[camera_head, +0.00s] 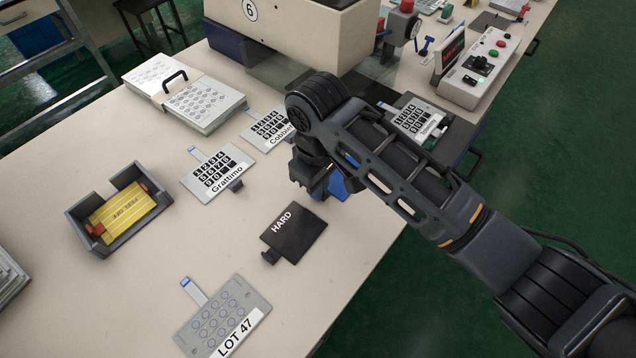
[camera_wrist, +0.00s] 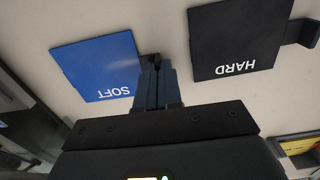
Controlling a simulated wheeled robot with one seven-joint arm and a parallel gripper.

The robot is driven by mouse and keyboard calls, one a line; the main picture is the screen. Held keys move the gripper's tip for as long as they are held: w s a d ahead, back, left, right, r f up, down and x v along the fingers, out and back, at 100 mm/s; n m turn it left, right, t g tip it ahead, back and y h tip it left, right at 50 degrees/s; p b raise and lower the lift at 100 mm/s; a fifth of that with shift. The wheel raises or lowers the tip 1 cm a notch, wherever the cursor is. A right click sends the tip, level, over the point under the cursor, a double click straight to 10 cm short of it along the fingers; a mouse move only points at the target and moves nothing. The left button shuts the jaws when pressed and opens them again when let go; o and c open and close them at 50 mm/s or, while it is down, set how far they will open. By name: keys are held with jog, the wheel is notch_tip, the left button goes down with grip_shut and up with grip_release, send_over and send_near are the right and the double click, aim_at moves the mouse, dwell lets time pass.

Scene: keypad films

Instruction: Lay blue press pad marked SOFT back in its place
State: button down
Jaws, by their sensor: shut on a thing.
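The blue press pad marked SOFT (camera_wrist: 98,65) is left of my fingers in the wrist view. My gripper (camera_wrist: 151,62) is shut on the small dark tab at the pad's edge. In the head view the blue pad (camera_head: 341,186) shows only in part behind my gripper (camera_head: 318,184). It is at or close to the table's surface; I cannot tell if it touches. The black pad marked HARD (camera_head: 295,233) lies flat on the table nearer the camera, and it also shows to the right in the wrist view (camera_wrist: 240,45).
Keypad sheets marked Grattimo (camera_head: 218,170) and LOT 47 (camera_head: 222,320) lie on the table. A grey tray (camera_head: 85,235) with yellow film is at left. A press (camera_head: 300,30) stands behind my arm, with a control box (camera_head: 480,70) at right. Bare table lies left of the HARD pad.

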jog(key=c, duration=1.2)
grip_release()
jog(key=shift+r, duration=3.9)
